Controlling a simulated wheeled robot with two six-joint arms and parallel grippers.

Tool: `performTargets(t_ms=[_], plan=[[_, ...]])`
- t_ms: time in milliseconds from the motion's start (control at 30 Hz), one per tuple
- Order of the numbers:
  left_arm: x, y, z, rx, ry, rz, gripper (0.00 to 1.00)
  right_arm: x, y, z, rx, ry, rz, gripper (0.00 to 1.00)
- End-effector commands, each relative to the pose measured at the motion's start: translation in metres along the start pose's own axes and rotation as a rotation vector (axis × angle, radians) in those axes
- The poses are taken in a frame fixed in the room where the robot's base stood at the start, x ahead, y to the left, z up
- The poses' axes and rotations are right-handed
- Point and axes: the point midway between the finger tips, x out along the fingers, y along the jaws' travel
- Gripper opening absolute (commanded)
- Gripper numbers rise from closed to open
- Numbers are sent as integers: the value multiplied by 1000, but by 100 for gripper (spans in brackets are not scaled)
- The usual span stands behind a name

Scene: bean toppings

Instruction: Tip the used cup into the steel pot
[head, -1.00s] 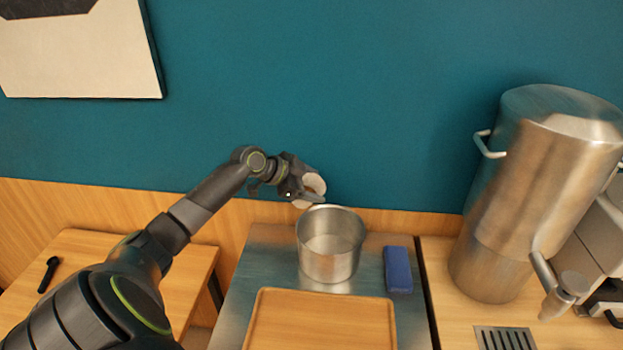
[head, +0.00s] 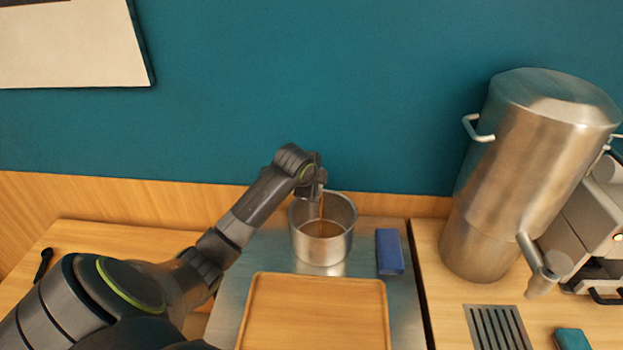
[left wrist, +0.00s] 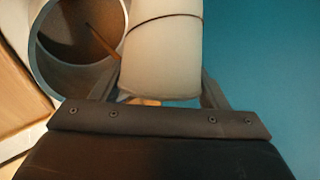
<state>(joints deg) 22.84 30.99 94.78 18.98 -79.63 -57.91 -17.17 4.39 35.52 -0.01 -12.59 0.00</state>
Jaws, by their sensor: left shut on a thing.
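The steel pot (head: 322,250) stands on the steel counter with brown liquid (head: 322,230) at its bottom. My left gripper (head: 316,188) is over the pot's back-left rim in the head view, which hides most or all of the cup there. In the left wrist view, my left gripper (left wrist: 165,88) is shut on the white cup (left wrist: 165,50), with a finger on each side. A thin brown stream (left wrist: 100,40) runs into the pot (left wrist: 45,75). The stream also shows below the gripper in the head view (head: 321,206). My right gripper is not in view.
A wooden tray (head: 315,315) lies in front of the pot. A blue block (head: 389,252) lies right of it. A tall steel urn (head: 520,180) and a drip grate (head: 497,328) are further right. A teal wall is close behind.

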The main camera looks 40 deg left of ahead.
Motion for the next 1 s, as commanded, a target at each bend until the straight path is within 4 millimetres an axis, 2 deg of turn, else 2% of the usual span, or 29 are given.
performTargets(t_ms=[433, 700, 1000], plan=[[20, 21, -16, 178, -210, -54, 40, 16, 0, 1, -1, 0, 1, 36], [21, 24, -23, 292, -347, -89, 40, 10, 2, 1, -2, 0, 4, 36], [23, 26, -25, 352, -421, -109, 40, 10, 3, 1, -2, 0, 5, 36]])
